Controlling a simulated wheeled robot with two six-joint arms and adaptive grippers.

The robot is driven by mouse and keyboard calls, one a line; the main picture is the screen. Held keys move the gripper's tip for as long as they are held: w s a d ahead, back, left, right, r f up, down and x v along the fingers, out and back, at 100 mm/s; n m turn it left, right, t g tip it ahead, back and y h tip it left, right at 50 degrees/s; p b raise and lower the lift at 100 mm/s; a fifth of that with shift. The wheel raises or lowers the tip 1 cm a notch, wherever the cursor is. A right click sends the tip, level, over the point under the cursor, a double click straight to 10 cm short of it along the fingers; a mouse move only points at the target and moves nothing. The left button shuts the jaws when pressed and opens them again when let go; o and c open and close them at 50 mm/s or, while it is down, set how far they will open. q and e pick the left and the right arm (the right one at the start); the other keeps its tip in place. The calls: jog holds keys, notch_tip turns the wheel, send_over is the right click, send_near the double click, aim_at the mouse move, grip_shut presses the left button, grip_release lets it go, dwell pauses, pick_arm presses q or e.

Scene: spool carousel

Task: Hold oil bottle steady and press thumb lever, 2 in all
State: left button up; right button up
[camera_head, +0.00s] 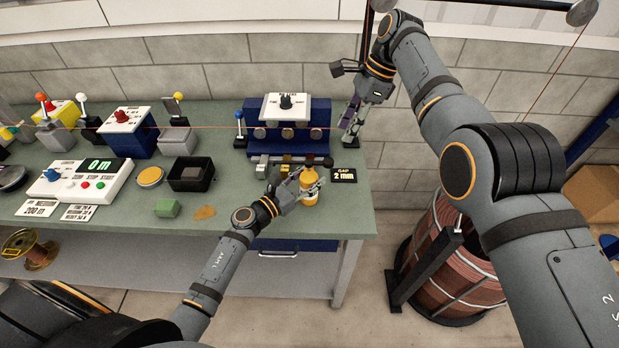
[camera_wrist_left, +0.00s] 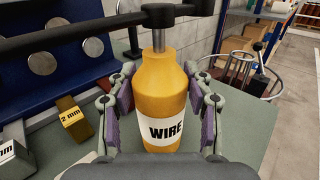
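The oil bottle (camera_head: 310,190) is yellow-orange and upright near the bench's front edge. In the left wrist view, the bottle (camera_wrist_left: 161,90) has a white label reading WIRE. My left gripper (camera_head: 309,184) is around it; in its wrist view the fingers (camera_wrist_left: 160,105) stand on either side, with narrow gaps visible. A grey stem and a black piece (camera_wrist_left: 158,16) show at the bottle's top; I cannot tell which part is the thumb lever. My right gripper (camera_head: 352,117) points down beyond the bottle, right of the blue machine, apart from the bottle. Its finger opening is unclear.
The blue machine (camera_head: 318,118) stands close behind the bottle, with a dark bar along its front. A GAP 2 mm sign (camera_head: 344,175) lies right of the bottle. A dark open box (camera_head: 192,173), a green block (camera_head: 167,208) and an amber patch (camera_head: 205,212) are left.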

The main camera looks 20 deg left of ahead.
pick_arm(q)
jog(key=c, duration=0.7)
jog(key=shift+c, duration=0.2)
pick_arm(e)
grip_shut()
dwell(0.6)
